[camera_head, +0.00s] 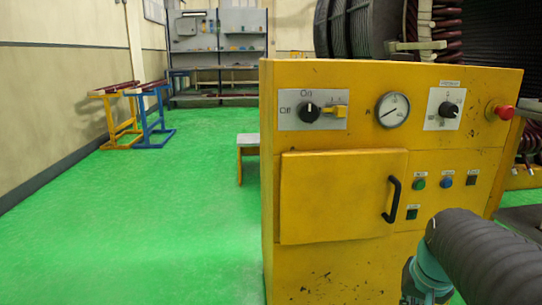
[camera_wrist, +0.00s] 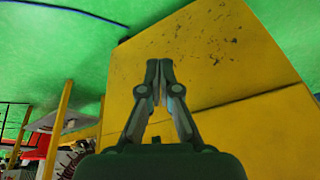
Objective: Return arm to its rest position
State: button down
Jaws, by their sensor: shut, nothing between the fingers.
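My gripper (camera_wrist: 159,84) shows in the wrist view with its two fingers together and nothing between them. Behind its fingertips is a worn yellow panel (camera_wrist: 215,50), with green floor beyond its edge. In the head view my dark, ribbed arm (camera_head: 485,255) is at the lower right, in front of the yellow control cabinet (camera_head: 340,270). The gripper's fingers cannot be made out in the head view. The cabinet door (camera_head: 335,195) with its black handle (camera_head: 391,200) looks shut. I cannot tell whether the arm touches the cabinet.
The cabinet carries a rotary switch (camera_head: 309,112), a gauge (camera_head: 393,110) and a red stop button (camera_head: 502,111). Large dark coils (camera_head: 350,30) stand behind it. The green floor (camera_head: 130,230) on the left is open. Yellow and blue trestles (camera_head: 150,115) stand by the wall.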

jog(key=s+a+r+n+t, duration=0.1)
jog(key=s+a+r+n, duration=0.1)
jog(key=s+a+n, duration=0.2)
jog(key=s+a+p, duration=0.1)
jog(key=s+a, duration=0.2)
jog(key=a, duration=0.4)
jog(key=shift+s+n+t+y, duration=0.3)
jog(key=shift+s+n+t, duration=0.05)
jog(key=shift+n+t, duration=0.05)
jog(key=shift+a, duration=0.1)
